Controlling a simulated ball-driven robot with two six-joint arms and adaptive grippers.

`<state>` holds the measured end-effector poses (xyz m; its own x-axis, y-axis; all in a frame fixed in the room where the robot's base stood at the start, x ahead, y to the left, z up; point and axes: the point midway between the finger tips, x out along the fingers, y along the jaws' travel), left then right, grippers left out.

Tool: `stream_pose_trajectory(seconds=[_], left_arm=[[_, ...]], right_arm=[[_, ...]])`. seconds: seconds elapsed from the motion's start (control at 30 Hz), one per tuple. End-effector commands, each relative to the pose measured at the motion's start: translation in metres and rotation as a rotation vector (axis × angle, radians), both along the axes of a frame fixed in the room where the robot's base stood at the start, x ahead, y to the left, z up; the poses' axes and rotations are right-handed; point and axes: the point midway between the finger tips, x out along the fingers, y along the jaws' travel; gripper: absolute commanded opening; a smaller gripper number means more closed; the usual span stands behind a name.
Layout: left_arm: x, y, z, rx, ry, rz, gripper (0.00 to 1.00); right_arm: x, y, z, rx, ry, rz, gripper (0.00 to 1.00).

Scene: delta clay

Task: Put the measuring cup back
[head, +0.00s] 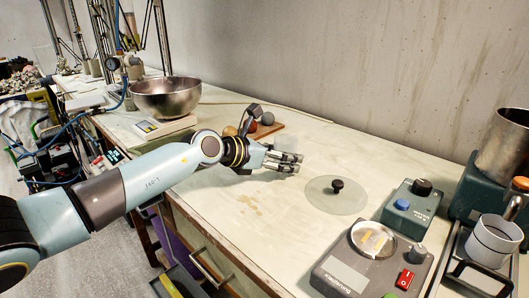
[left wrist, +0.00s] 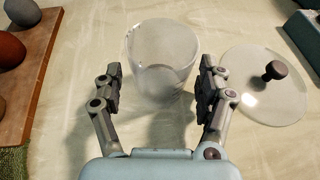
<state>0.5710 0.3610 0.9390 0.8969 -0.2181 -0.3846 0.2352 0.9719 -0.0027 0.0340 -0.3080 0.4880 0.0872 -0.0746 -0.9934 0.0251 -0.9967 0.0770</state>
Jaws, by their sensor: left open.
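A clear, see-through cup (left wrist: 160,50), which looks like the measuring cup, stands upright on the bench in the left wrist view. My left gripper (left wrist: 161,78) is open, with one finger on each side of the cup's near part; contact cannot be made out. In the head view my left gripper (head: 296,162) is low over the middle of the bench, and the clear cup is hard to make out there. My right gripper is not in view.
A clear disc with a dark knob (head: 337,186) lies right of my gripper. A wooden board (head: 272,129) with several round lumps is behind it. A steel bowl (head: 166,98) stands on a scale at left. Grey devices (head: 345,262) and a metal mug (head: 494,241) crowd the right.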

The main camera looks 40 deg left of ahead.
Motion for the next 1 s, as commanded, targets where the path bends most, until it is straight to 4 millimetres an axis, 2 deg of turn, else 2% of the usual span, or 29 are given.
stream_pose_trajectory(seconds=[0.3,0.47,0.63,1.0], left_arm=[[-0.065,0.016,0.03,0.006,0.004,-0.004,0.74],[-0.087,0.021,0.039,0.004,0.002,-0.002,0.74],[-0.096,0.023,0.042,0.001,0.0,-0.001,0.74],[-0.096,0.023,0.042,-0.001,-0.001,-0.001,0.74]], right_arm=[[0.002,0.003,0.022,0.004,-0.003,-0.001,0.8],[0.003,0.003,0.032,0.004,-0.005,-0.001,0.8],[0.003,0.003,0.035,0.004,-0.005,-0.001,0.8],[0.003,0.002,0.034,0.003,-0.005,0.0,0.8]])
